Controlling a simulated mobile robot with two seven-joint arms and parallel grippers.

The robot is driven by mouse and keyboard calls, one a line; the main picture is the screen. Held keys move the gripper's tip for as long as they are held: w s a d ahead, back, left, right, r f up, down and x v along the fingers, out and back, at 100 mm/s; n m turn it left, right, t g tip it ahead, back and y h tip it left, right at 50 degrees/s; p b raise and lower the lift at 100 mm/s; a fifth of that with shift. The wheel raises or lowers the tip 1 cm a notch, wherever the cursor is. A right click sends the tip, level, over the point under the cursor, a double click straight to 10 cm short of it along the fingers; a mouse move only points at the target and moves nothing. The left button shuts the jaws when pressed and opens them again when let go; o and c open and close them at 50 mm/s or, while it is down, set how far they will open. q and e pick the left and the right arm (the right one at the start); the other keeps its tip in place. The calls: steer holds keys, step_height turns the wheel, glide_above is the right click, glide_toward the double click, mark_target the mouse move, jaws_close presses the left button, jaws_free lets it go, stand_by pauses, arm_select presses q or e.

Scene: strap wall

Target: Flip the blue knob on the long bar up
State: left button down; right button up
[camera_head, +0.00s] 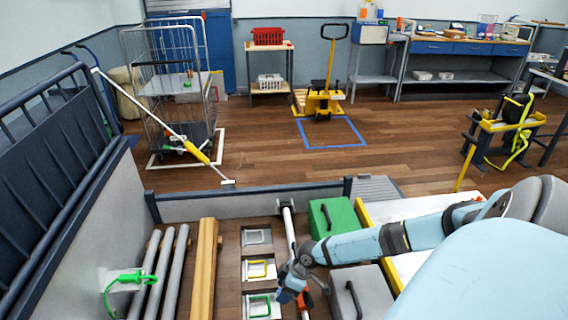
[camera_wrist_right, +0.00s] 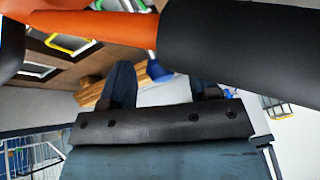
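The long bar (camera_head: 289,228) is a pale rod running from the low wall down to my right gripper (camera_head: 292,282) in the head view. An orange part (camera_head: 305,299) shows beside the gripper. In the right wrist view an orange piece (camera_wrist_right: 100,27) with a thick black grip (camera_wrist_right: 240,45) crosses close to the camera. My right gripper (camera_wrist_right: 163,88) has its dark fingers apart. A small blue piece (camera_wrist_right: 157,70), possibly the knob, shows between them; contact cannot be told. My left gripper is not in view.
Wooden beams (camera_head: 203,270) and grey tubes (camera_head: 165,275) lie left of the bar. A green case (camera_head: 336,217) and a grey case (camera_head: 362,290) stand right. A low wall (camera_head: 245,202) closes the back.

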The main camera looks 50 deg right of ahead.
steer(key=v, duration=1.3)
steer(key=shift+r, duration=0.35)
steer(key=shift+d, duration=0.15)
steer(key=s+a+f+t+y+p, duration=0.1)
steer(key=s+a+t+p, duration=0.1)
steer(key=a, duration=0.8)
steer(key=s+a+f+t+y+p, duration=0.1)
steer(key=s+a+p, duration=0.1)
steer(key=a, duration=0.8)
steer(key=s+a+r+m+t+h+p, duration=0.3)
steer(key=s+a+r+m+t, duration=0.1)
steer(key=a, duration=0.3)
steer(key=shift+s+r+t+h, duration=0.25)
steer(key=shift+r+t+h, duration=0.15)
steer(key=shift+r+t, duration=0.1)
steer(key=shift+c, duration=0.2)
